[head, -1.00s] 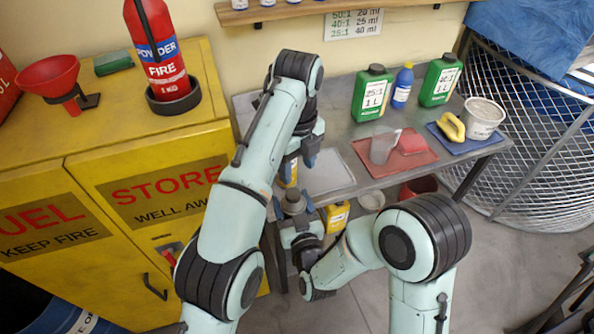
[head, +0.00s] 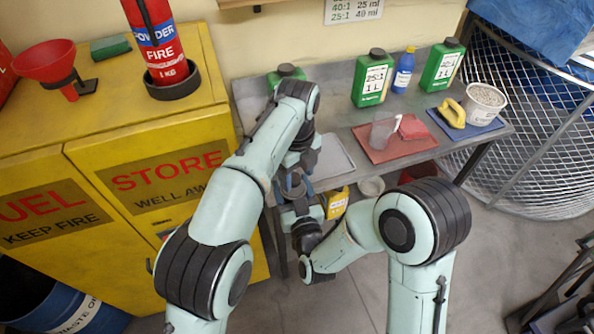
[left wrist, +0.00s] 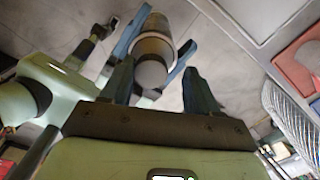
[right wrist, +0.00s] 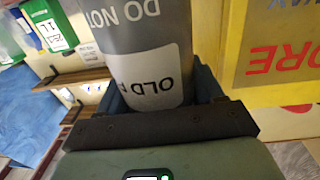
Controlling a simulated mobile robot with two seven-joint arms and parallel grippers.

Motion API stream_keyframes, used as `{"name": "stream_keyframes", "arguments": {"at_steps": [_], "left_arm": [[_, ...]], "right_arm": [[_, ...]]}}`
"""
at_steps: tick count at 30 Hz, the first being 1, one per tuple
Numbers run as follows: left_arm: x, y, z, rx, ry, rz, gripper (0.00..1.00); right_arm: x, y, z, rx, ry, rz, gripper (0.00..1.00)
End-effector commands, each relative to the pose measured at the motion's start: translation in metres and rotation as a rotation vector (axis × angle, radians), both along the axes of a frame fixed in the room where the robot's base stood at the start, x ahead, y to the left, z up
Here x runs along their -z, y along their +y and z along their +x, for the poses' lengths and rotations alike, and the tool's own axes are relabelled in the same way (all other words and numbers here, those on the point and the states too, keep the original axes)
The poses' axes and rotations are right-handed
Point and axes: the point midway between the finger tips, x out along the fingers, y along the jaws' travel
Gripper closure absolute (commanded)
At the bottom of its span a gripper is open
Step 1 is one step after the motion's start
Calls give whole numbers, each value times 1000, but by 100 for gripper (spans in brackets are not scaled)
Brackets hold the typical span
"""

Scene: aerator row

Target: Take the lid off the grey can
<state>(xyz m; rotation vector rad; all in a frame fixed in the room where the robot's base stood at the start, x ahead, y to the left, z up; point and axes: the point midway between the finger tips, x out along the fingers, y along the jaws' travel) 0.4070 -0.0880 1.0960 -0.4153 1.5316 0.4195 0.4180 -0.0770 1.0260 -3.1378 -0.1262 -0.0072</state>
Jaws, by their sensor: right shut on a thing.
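The grey can (right wrist: 140,45) is held by my right gripper (right wrist: 160,72), whose fingers are shut on its sides. Its label reads "OLD F" and "DO NOT", upside down in the right wrist view. In the left wrist view the can (left wrist: 153,22) points its lidded end at the camera. The round grey lid (left wrist: 150,74) shows there. My left gripper (left wrist: 159,68) is open, with a finger on either side of the lid and visible gaps. In the head view my left gripper (head: 295,182) is just above the can, mostly hidden by my arm.
A steel bench (head: 345,110) behind carries green jugs (head: 373,78), a blue bottle (head: 403,70), a red mat (head: 385,150) and a white tub (head: 484,105). A yellow cabinet (head: 140,140) stands close on the left. A yellow container (head: 337,203) is near the grippers.

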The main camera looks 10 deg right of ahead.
Motion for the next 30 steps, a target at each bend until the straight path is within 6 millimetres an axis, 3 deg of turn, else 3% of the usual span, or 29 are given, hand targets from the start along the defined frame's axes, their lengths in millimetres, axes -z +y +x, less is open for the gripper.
{"name": "stream_keyframes", "arguments": {"at_steps": [2, 8, 17, 30], "left_arm": [[-1, -1, 0, 1, -2, -2, 41], [-2, -1, 1, 1, -6, -6, 99], [-4, -3, 1, -70, -11, -12, 100], [-5, 0, 3, -977, -11, -16, 100]], "right_arm": [[1, 1, 0, -2, 2, -1, 100], [1, 2, -1, -8, 4, -2, 100], [2, 6, -3, -18, 8, -5, 100], [4, 7, -4, -20, 12, -8, 100]]}}
